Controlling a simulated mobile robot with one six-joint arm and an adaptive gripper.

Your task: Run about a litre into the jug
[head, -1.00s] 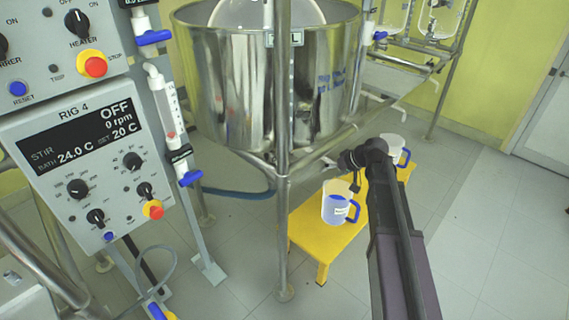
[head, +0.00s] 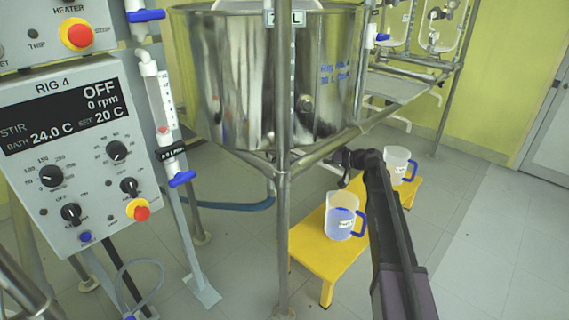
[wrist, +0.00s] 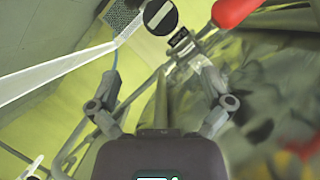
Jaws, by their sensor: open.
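A clear jug (head: 342,218) with a blue handle, a white label and blue liquid in its lower part stands upright on a yellow bench (head: 312,252). A second jug (head: 398,165) with a blue handle stands behind it on the same bench. My gripper (head: 344,166) is above and between the jugs, below the rim of a steel bath (head: 235,90); its fingers are small and dark there. In the wrist view my gripper (wrist: 155,76) is open, with nothing between its fingers. A red handle (wrist: 237,12) and a round black knob with a white bar (wrist: 160,17) lie ahead of it.
A metal frame post (head: 283,200) stands in front of the bath, left of the bench. A control box (head: 75,165) marked RIG 4 reads OFF and 0 rpm. A blue-handled valve (head: 182,178) hangs beside it. Floor right of the bench is clear.

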